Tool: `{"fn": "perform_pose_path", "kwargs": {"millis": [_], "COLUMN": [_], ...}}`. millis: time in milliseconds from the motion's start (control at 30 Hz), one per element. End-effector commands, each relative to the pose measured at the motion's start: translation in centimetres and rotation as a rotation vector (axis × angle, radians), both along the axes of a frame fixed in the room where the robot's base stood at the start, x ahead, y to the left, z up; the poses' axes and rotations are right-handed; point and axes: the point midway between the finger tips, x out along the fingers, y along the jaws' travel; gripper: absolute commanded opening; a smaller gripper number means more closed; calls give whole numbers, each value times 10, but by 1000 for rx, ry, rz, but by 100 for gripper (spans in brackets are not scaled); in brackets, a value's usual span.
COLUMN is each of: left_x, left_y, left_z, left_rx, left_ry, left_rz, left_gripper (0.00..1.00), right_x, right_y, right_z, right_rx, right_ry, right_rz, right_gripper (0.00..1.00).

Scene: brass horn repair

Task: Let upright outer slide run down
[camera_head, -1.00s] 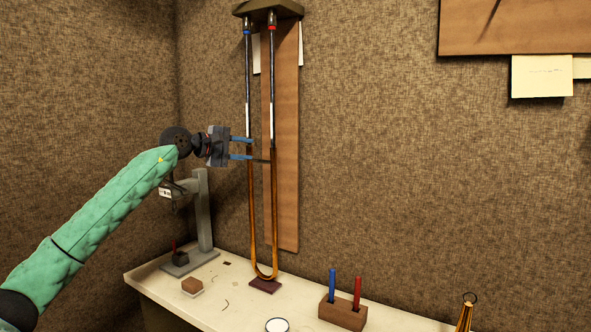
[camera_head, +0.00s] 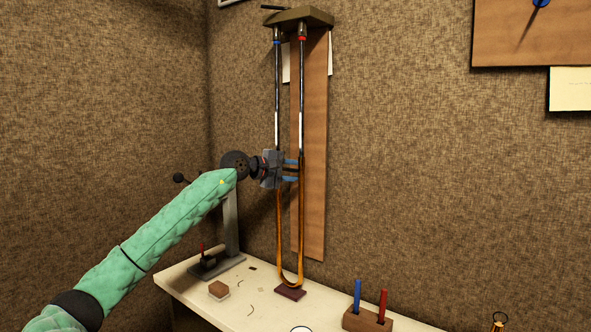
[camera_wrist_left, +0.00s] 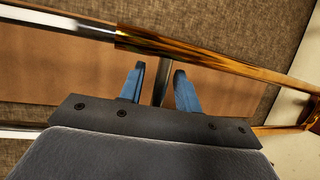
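The trombone slide hangs upright in front of a wooden backboard, with chrome inner tubes (camera_head: 277,110) above and a brass outer slide (camera_head: 280,235) around their lower part. Its bottom bow is at a dark red pad (camera_head: 290,292); I cannot tell whether they touch. My left gripper (camera_head: 295,171) is level with the top of the brass part, reaching across the left tube. My right gripper is out of view.
A bracket (camera_head: 297,17) holds the tubes at the top. On the bench (camera_head: 222,302) are a grey stand (camera_head: 232,225), a small brown block (camera_head: 219,288) and a wooden holder (camera_head: 367,320) with a blue and a red pen.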

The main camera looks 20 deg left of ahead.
Motion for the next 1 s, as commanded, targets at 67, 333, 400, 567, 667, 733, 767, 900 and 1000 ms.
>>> {"fn": "perform_pose_path", "kwargs": {"millis": [67,333,400,567,667,733,767,900,1000], "left_x": [2,3,3,3,3,3,3,3,3], "left_y": [-2,-3,-3,-3,-3,-3,-3,-3,-3], "left_z": [0,-1,-1,-1,-1,-1,-1,6,19], "left_rx": [0,0,0,0,0,0,0,0,0], "left_ry": [0,0,0,0,0,0,0,-1,-4], "left_rz": [0,0,0,0,0,0,0,0,0], "left_gripper": [33,33,29,0,0,0,0,0,0], "right_x": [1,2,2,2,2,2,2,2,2], "right_y": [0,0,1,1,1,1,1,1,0], "right_z": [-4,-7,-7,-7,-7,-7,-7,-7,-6], "right_rx": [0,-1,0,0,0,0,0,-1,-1], "right_ry": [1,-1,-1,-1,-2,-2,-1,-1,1], "right_rz": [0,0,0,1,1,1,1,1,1], "right_gripper": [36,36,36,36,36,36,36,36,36]}}
